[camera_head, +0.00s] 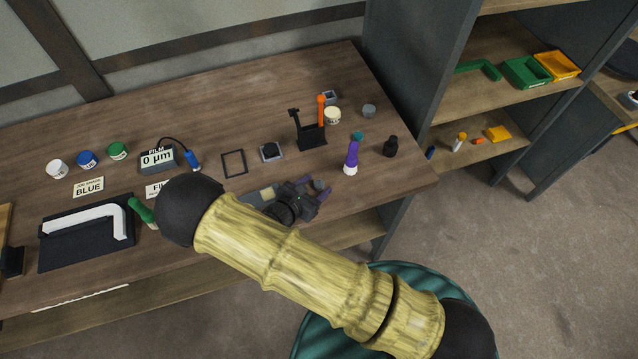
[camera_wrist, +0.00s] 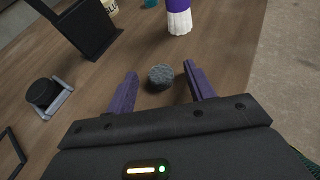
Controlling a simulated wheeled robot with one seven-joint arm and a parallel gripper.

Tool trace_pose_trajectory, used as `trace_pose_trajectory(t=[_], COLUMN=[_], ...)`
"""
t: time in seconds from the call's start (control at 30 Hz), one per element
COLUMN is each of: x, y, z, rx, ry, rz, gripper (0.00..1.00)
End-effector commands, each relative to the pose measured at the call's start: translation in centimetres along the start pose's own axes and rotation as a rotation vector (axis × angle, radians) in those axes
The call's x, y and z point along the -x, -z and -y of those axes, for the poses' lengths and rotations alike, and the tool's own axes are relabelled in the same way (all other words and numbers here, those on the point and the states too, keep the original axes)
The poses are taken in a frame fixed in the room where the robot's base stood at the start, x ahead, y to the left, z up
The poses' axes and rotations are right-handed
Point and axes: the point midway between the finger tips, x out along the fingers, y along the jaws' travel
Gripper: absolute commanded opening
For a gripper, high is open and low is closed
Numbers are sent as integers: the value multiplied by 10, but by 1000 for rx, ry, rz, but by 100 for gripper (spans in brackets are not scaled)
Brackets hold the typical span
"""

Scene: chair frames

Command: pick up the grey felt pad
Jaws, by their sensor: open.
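The grey felt pad (camera_wrist: 160,77) is a small round, rough grey piece on the wooden table. In the wrist view it lies between the two purple fingers of my gripper (camera_wrist: 160,70), with a gap on each side. In the head view my gripper (camera_head: 313,188) is low over the table near its front right, and the pad (camera_head: 319,185) shows small and partly hidden beside the fingers. My gripper is open and holds nothing.
A black holder (camera_head: 310,135), a small black bottle (camera_head: 390,147), a dark knob on a square plate (camera_head: 270,151) and an empty black frame (camera_head: 234,163) are nearby. The table's right edge is close.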

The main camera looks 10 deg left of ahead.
Motion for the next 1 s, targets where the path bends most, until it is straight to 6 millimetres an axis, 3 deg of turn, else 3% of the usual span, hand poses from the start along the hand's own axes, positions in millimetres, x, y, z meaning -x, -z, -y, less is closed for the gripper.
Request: trace_pose_trajectory(t=[0.17, 0.4, 0.8, 1.0], x=[0, 0, 1, 7], y=[0, 0, -2, -15], z=[0, 0, 0, -1], rx=[0, 0, 0, -3], ry=[0, 0, 0, -1], rz=[0, 0, 0, 0], gripper=[53, 6, 6, 6])
